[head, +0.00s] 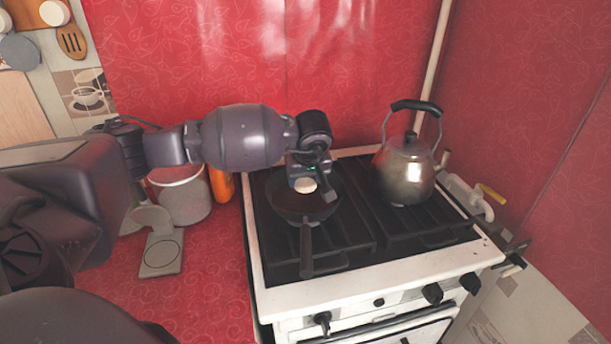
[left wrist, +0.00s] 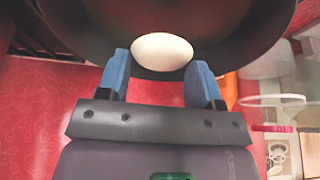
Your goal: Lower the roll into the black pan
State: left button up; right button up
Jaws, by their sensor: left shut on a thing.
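The roll (head: 304,186) is a pale, rounded piece seen below my left gripper (head: 311,180) in the head view. In the left wrist view the roll (left wrist: 162,50) is a whitish oval between the two blue fingertips of my left gripper (left wrist: 160,68), which is shut on it. The black pan (head: 290,207) sits on the left side of the stove with its handle toward the front. The roll is over the pan's inside; I cannot tell whether it touches the bottom. In the left wrist view the dark pan (left wrist: 225,30) fills the top behind the roll. My right gripper is not in view.
A metal kettle (head: 405,168) stands on the stove to the right of the pan. A pale canister (head: 183,196), an orange item (head: 221,184) and a grey scale-like item (head: 160,252) stand on the red counter (head: 205,290) to the left. A red wall rises behind.

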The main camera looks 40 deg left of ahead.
aim_at(306, 184)
pick_arm(q)
jog(key=shift+f+b, duration=0.9)
jog(key=shift+f, duration=1.15)
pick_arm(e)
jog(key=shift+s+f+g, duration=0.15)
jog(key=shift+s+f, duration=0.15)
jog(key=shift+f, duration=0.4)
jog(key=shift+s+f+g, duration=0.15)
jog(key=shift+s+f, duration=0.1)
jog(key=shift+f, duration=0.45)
pick_arm(q)
jog(key=o, duration=1)
jog(key=shift+r, duration=0.15)
jog(key=p+v, duration=0.1)
jog(key=v, duration=0.9)
jog(key=shift+s+r, duration=0.15)
jog(key=shift+r, duration=0.1)
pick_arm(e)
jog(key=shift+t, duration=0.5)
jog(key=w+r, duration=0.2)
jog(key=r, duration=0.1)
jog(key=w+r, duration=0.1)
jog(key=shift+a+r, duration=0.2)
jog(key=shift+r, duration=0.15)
pick_arm(q)
jog(key=shift+d, duration=0.1)
